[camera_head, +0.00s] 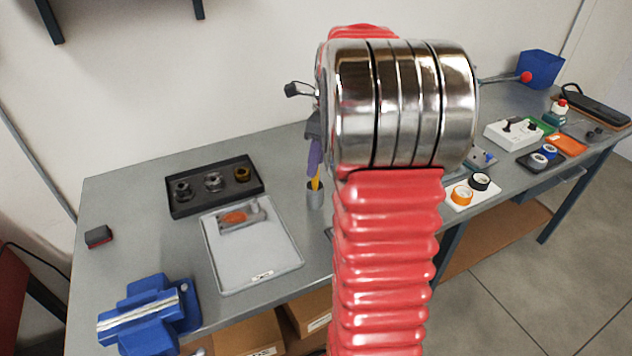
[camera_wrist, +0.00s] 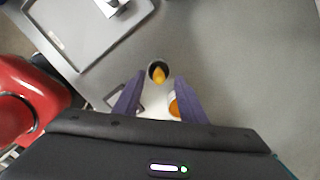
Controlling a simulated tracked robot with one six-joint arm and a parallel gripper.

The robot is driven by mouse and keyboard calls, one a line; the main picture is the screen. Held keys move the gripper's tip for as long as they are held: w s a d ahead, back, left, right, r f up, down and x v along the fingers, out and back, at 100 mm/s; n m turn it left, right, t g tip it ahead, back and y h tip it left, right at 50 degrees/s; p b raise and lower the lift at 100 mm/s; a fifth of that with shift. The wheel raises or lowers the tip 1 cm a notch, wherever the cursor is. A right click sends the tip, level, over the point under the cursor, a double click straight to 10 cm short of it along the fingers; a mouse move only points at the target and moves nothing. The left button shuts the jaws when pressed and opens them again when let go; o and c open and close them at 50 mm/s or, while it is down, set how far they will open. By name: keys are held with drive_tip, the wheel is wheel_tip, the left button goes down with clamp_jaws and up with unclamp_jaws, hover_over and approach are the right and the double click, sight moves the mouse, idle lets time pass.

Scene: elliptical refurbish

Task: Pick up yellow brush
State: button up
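The yellow brush (camera_head: 317,184) stands in a small grey cup (camera_head: 315,198) on the workbench, partly hidden behind my gripper and arm in the head view. In the wrist view the brush (camera_wrist: 159,75) shows end-on as a yellow tip inside the dark round mouth of the cup (camera_wrist: 151,66). My gripper (camera_wrist: 161,77) has its two purple fingers apart, with the brush and cup seen between their tips. In the head view one purple finger (camera_head: 314,158) appears just above the brush. I see no contact between finger and brush.
A grey tray (camera_head: 250,270) and a dark tray of parts (camera_head: 195,205) lie left of the cup. A blue vise (camera_head: 150,315) is at the front left. A white card with tape rolls (camera_head: 458,204) is to the right. Bare bench surrounds the cup's left side.

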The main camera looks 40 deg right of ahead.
sight(315, 185)
drive_tip(key=shift+w+a+f, duration=0.1)
drive_tip(key=shift+f, duration=0.85)
drive_tip(key=shift+w+a+f, duration=0.1)
drive_tip(key=shift+f, duration=0.8)
drive_tip(key=shift+c, duration=0.5)
clamp_jaws()
